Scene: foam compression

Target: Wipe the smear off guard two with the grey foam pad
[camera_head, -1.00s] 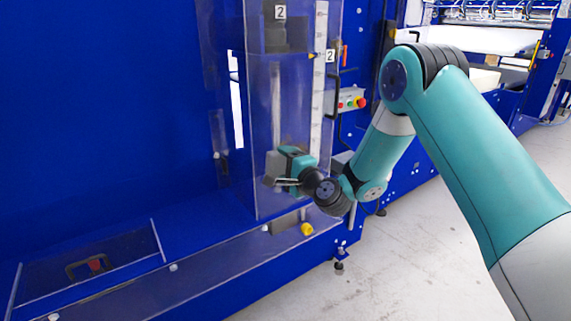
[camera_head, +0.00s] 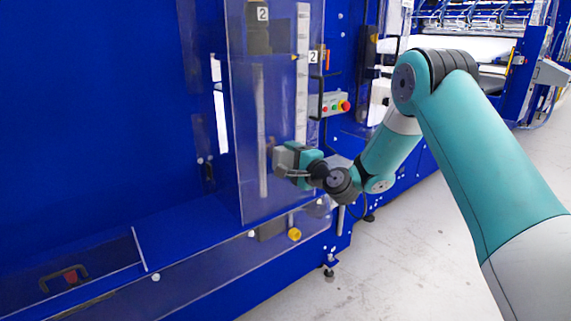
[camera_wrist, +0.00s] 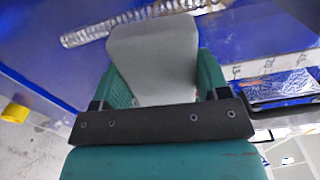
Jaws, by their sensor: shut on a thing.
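My gripper (camera_wrist: 155,85) is shut on the grey foam pad (camera_wrist: 153,52), which sticks out between its two green fingers in the wrist view. In the head view my gripper (camera_head: 288,160) is at the clear guard (camera_head: 241,110) marked 2, low on its right part. The pad shows as a small grey block there; I cannot tell whether it touches the guard. A pale vertical streak (camera_head: 261,125) shows on or behind the guard, left of the pad. I cannot tell whether it is the smear.
A control box (camera_head: 337,104) with coloured buttons is right of the guard. A yellow knob (camera_head: 294,234) sits below my gripper. A blue ledge with a clear cover and dark handle (camera_head: 65,277) is at lower left. Open grey floor (camera_head: 400,260) lies to the right.

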